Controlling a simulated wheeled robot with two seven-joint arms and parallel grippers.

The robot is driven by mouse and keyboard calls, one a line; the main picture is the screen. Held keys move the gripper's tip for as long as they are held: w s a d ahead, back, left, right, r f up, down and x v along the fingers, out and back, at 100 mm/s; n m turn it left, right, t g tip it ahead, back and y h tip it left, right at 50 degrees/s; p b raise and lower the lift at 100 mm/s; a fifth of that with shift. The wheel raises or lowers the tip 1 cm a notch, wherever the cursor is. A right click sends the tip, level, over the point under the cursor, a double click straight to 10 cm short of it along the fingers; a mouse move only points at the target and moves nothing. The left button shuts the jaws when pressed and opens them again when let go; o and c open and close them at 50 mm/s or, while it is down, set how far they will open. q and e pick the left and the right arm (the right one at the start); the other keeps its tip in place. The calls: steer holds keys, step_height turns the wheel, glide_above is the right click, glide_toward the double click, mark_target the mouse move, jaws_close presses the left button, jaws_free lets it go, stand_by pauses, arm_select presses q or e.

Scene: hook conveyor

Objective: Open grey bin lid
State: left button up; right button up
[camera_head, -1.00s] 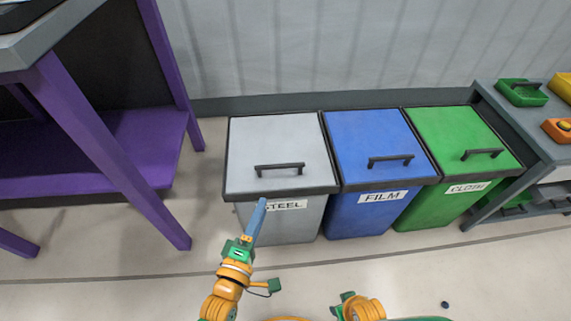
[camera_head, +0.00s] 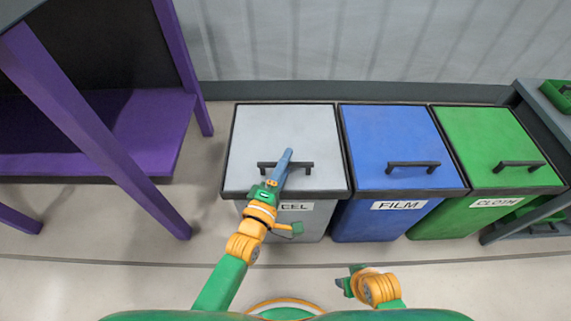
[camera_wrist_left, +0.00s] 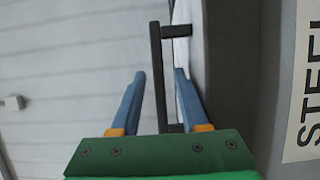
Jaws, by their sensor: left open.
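The grey bin (camera_head: 310,222) labelled STEEL stands at the left of the row, its grey lid (camera_head: 285,128) down. A black bar handle (camera_head: 303,165) is on the lid near its front edge. My left gripper (camera_head: 287,155) is over the handle with blue fingers. In the left wrist view, the handle (camera_wrist_left: 157,70) runs between the two separated fingers of that gripper (camera_wrist_left: 159,78); whether either finger touches it cannot be told. My right gripper (camera_head: 347,283) is low at the bottom, off the bins; its fingers cannot be made out.
The blue FILM bin (camera_head: 395,140) and green CLOTH bin (camera_head: 490,140) stand to the right, lids down. A purple-framed bench (camera_head: 110,140) is at the left. A grey rack (camera_head: 545,125) stands at the far right. A wall (camera_head: 350,40) is behind; the floor in front is clear.

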arm_select(q)
steer(key=shift+c, duration=0.2)
jaws_close()
stand_by(1.1)
